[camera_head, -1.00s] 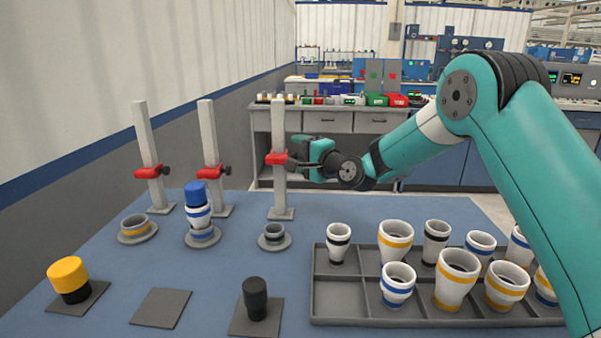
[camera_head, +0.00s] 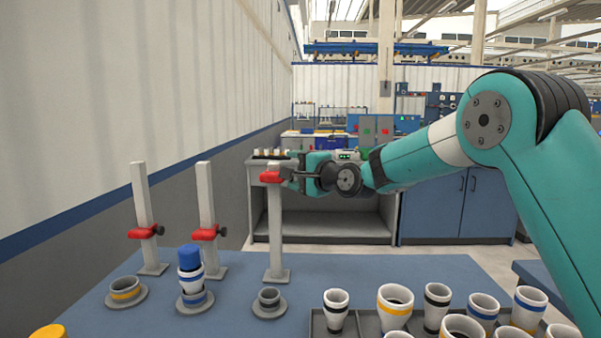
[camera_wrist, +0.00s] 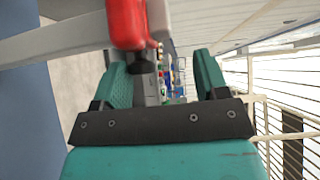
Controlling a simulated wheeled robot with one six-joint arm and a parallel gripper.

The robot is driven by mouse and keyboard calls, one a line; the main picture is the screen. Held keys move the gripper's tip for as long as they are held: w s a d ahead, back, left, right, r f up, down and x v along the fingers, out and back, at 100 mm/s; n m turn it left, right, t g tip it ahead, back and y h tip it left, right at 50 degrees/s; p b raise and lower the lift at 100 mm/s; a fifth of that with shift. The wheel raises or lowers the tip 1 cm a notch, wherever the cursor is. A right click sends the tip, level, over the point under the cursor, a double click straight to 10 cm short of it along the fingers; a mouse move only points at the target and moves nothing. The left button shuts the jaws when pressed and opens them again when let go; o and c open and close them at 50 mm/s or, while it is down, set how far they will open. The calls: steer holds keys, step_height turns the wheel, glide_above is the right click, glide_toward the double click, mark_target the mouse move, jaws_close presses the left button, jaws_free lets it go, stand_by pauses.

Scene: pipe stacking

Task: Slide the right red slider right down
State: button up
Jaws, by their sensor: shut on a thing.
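The right red slider (camera_head: 272,175) sits near the top of the rightmost grey post (camera_head: 275,230). My gripper (camera_head: 294,179) reaches it from the right and is shut on the slider at its black knob side. In the wrist view the red slider (camera_wrist: 127,24) is at the top, with its dark knob (camera_wrist: 137,60) between the green fingers of my gripper (camera_wrist: 160,68), closer to the left one. The exact contact is partly hidden. The post (camera_wrist: 50,42) runs in from the left there.
Two other posts with red sliders at mid-height, the left (camera_head: 142,232) and the middle (camera_head: 205,233), stand to the left. A grey ring base (camera_head: 268,302) is in front of the right post. A cup stack (camera_head: 190,270) and a tray (camera_head: 320,322) of cups are nearby.

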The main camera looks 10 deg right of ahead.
steer(key=b+v, duration=0.9)
steer(key=v, duration=1.1)
stand_by(0.9)
steer(key=shift+s, duration=0.15)
stand_by(0.5)
